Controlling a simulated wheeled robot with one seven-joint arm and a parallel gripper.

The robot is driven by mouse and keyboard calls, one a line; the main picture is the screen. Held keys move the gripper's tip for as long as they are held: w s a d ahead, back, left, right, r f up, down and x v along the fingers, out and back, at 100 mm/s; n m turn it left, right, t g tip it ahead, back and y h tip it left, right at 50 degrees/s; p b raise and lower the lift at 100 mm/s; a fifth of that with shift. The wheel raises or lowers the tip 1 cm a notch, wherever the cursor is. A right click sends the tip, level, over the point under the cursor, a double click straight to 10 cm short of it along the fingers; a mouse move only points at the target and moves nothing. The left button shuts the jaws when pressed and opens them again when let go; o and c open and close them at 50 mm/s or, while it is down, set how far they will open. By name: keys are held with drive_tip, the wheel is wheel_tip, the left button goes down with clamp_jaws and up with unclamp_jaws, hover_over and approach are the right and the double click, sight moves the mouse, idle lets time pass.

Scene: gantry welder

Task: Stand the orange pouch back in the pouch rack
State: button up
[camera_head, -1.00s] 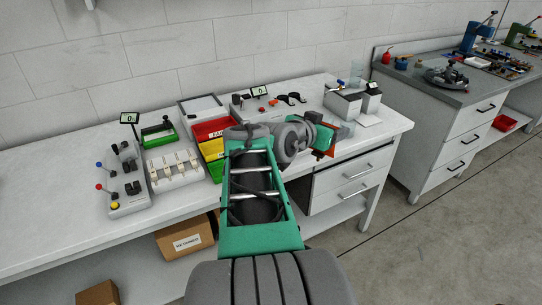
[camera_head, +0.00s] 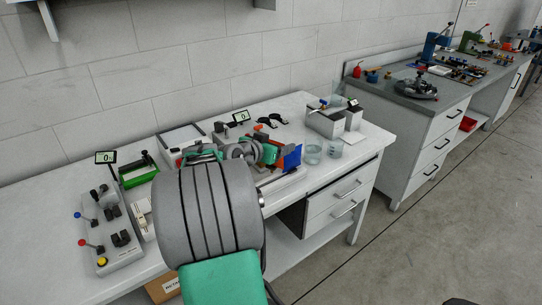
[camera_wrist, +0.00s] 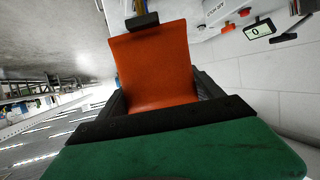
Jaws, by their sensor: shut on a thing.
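The orange pouch (camera_wrist: 155,65) fills the middle of the wrist view, a flat panel between the dark fingers of my gripper (camera_wrist: 160,92). A dark clip-like piece shows at its far end. A blue upright panel (camera_head: 292,158), perhaps another pouch, stands just right of the gripper. A pale low base (camera_head: 283,180) shows below it; I cannot tell if it is the pouch rack. My arm hides much of that area.
Glass beakers (camera_head: 334,148) stand right of the blue panel near the bench front. Pale boxes (camera_head: 326,122) are behind them. A small display (camera_head: 241,116) stands behind the gripper. A lever panel (camera_head: 110,232) is at left. The bench's right front corner is clear.

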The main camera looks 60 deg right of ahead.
drive_tip(key=f, duration=0.2)
drive_tip(key=w+d+f, duration=0.1)
drive_tip(key=f, duration=0.1)
drive_tip(key=w+d+f, duration=0.1)
drive_tip(key=f, duration=0.2)
drive_tip(key=shift+w+d, duration=0.15)
drive_tip(key=shift+d, duration=0.05)
drive_tip(key=shift+f, duration=0.2)
drive_tip(key=shift+f+b, duration=0.35)
drive_tip(key=shift+b, duration=0.3)
drive_tip(key=o, duration=2)
drive_tip(key=shift+r, duration=0.1)
